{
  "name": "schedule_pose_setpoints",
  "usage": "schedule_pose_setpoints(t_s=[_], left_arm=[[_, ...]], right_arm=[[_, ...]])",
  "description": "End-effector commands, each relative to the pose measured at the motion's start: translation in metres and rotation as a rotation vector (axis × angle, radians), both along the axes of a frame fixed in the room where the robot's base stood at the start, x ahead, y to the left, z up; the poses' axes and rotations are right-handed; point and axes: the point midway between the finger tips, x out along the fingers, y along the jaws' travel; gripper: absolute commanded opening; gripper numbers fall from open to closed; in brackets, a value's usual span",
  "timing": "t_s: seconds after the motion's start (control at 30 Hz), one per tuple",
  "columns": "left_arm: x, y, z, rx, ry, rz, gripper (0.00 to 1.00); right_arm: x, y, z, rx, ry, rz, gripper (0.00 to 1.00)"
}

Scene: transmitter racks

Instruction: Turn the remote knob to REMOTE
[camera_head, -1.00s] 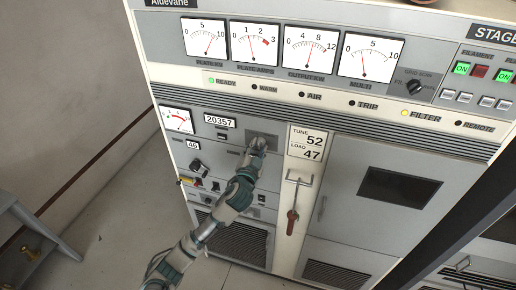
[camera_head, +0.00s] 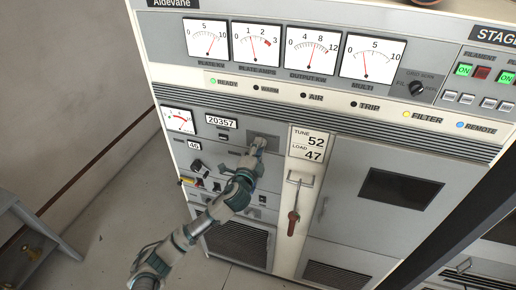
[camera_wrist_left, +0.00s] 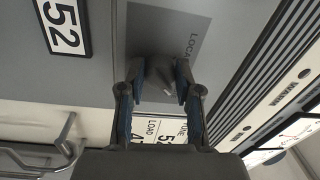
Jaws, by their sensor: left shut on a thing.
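The remote knob (camera_wrist_left: 158,72) is a dark grey knob on a grey plate in the left wrist view. Part of a "LOCAL" label (camera_wrist_left: 190,45) shows beside it. My left gripper (camera_wrist_left: 161,88) has one finger on each side of the knob and is shut on it. In the head view my left gripper (camera_head: 254,150) is at the knob's plate (camera_head: 264,139) on the cabinet front and hides most of the knob. The REMOTE lamp (camera_head: 460,125) is lit blue. My right gripper is not in view.
Tune and load counters (camera_head: 308,143) and a red-handled lever (camera_head: 293,216) are right of my gripper. Other knobs (camera_head: 197,167) sit to the lower left. A grey stand (camera_head: 30,235) is at the far left. Bare floor lies between it and the cabinet.

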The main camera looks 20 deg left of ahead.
Motion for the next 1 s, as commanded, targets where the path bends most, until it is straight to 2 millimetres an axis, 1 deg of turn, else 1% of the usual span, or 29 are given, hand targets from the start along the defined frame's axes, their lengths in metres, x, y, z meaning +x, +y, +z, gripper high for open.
schedule_pose_setpoints(t_s=[0.03,0.2,0.63,0.67,0.7,0.73,0.77,1.0], left_arm=[[0.0000,-0.0005,-0.0026,0.013,0.004,-0.001,0.00],[0.0001,-0.0003,-0.0030,0.042,0.004,0.000,0.00],[0.0004,-0.0005,-0.0048,0.050,0.007,0.000,0.00],[0.0003,-0.0006,-0.0049,0.050,0.007,0.000,0.38],[0.0003,-0.0005,-0.0050,0.050,0.008,-0.001,0.48],[0.0003,-0.0005,-0.0049,0.050,0.007,0.000,0.56],[0.0004,-0.0005,-0.0046,0.049,0.007,0.000,0.59],[-0.0009,-0.0001,-0.0017,0.049,0.002,-0.001,0.59]], right_arm=[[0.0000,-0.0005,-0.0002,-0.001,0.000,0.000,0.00],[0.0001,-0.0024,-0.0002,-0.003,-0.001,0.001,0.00],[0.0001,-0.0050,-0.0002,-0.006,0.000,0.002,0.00],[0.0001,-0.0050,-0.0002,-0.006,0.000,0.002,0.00],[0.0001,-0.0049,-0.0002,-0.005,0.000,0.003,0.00],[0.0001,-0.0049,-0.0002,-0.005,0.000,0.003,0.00],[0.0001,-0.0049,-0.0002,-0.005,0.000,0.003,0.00],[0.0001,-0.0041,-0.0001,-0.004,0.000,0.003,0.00]])
